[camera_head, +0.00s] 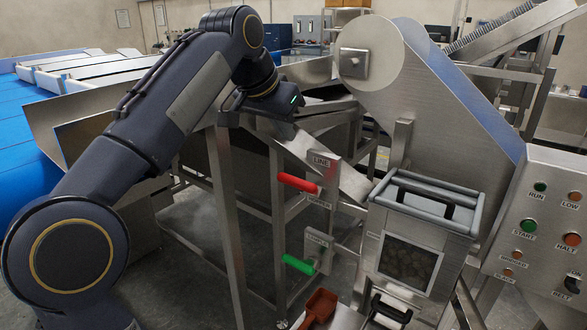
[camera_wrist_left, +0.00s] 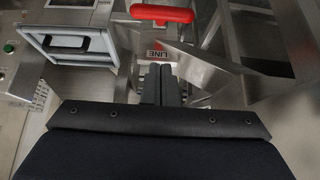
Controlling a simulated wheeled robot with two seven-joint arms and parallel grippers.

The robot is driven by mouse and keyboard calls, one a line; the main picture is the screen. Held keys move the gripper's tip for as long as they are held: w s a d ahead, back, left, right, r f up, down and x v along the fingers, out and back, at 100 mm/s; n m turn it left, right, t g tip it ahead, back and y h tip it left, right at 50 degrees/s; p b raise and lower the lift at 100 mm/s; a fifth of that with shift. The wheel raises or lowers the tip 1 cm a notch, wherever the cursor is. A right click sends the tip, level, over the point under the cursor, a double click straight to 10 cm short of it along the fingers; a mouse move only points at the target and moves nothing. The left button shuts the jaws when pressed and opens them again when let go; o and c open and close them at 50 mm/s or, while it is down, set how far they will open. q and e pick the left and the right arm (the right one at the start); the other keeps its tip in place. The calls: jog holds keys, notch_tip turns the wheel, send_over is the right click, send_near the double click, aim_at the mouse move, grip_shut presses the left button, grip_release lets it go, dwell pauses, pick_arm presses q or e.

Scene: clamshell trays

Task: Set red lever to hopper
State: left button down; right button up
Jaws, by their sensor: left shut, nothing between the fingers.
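The red lever (camera_head: 298,183) sticks out to the left from a metal plate, between a LINE label (camera_head: 321,161) above and a second label below that appears to read HOPPER (camera_head: 318,204). In the left wrist view the red lever (camera_wrist_left: 162,14) lies across the top, with the LINE label (camera_wrist_left: 156,53) upside down below it. My left gripper (camera_wrist_left: 160,72) is shut and empty, its fingers apart from the red handle in the picture. In the head view my left gripper (camera_head: 262,108) is above and left of the lever; its fingertips are hard to make out. My right gripper is not in view.
A green lever (camera_head: 300,264) sits below the red one. A grey-framed hopper box (camera_head: 425,205) with a window stands to the right, beside a button panel (camera_head: 545,225). A red-brown scoop (camera_head: 320,307) is at the bottom. Metal frame legs (camera_head: 225,220) stand left of the levers.

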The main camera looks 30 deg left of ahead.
pick_arm(q)
send_over(293, 183)
jog(key=f, duration=0.5)
jog(key=shift+w, duration=0.25)
jog(key=f, duration=0.1)
jog(key=f+b, duration=0.1)
jog(key=f, duration=0.1)
jog(key=shift+s+f, duration=0.2)
jog(key=shift+f, duration=0.5)
jog(key=shift+s, duration=0.1)
